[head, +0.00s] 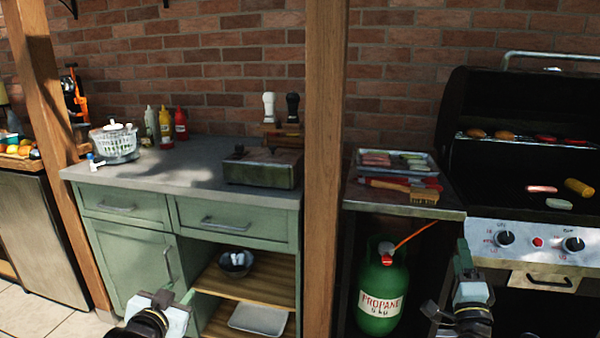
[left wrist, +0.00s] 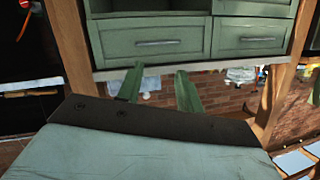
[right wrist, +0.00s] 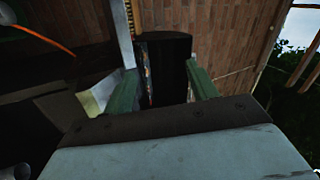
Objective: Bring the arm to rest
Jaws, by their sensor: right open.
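My left gripper (head: 165,298) is low in front of the green cabinet (head: 130,248) in the head view. In the left wrist view its two green fingers (left wrist: 160,92) stand apart with nothing between them. My right gripper (head: 465,262) is in front of the gap between the side shelf and the grill in the head view. In the right wrist view its green fingers (right wrist: 160,90) are apart and hold nothing.
A wooden post (head: 325,170) stands between the cabinet and the grill (head: 500,200). A side shelf (head: 365,198) carries a tray (head: 430,170) with food and a brush (head: 405,190). A green propane tank (head: 380,295) stands below it. The grill lid is open.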

